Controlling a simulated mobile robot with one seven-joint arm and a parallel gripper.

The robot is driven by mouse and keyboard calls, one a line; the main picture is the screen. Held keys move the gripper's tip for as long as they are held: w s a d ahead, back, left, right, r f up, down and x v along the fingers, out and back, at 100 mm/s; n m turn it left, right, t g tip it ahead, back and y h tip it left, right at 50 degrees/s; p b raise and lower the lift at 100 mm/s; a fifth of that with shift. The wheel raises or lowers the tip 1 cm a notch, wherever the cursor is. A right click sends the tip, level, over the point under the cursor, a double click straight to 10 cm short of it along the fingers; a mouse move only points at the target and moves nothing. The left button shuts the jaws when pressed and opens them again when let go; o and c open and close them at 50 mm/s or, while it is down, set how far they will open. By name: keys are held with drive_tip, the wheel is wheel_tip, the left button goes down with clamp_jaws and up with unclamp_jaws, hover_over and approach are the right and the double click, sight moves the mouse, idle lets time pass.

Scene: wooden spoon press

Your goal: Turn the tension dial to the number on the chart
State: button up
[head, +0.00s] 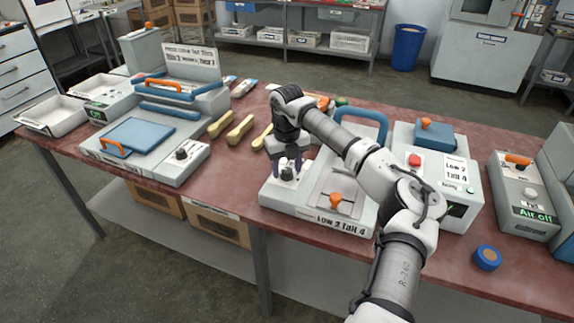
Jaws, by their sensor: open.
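My gripper (288,167) is open and points down at the left end of the middle press (270,197). Its fingers are beside or around a small dark dial (287,175) with a light plate; I cannot tell whether they touch it. The dial's numbers are too small to read. A label on the front of this press (340,224) reads "Low 2 Tall 4". A similar dial (184,152) sits on the left press (150,135). A white chart (190,59) stands behind the left press; its lines are partly legible, with the words "Low" and "Tall".
Wooden spoons (240,130) lie between the presses. An orange knob (337,200) and a blue handle (366,124) stand on the middle press. A unit with a red button (415,160) and a blue round object (487,257) are to the right.

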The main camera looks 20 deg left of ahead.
drive_tip(key=c, duration=1)
drive_tip(key=shift+o, duration=0.2)
drive_tip(key=shift+m, duration=0.4)
drive_tip(key=m+b, duration=0.1)
drive_tip(key=m, duration=0.2)
drive_tip(key=shift+m+b, duration=1)
drive_tip(key=shift+m, duration=1.5)
drive_tip(key=shift+r, duration=0.1)
drive_tip(key=o, duration=1)
drive_tip(key=shift+c, duration=0.2)
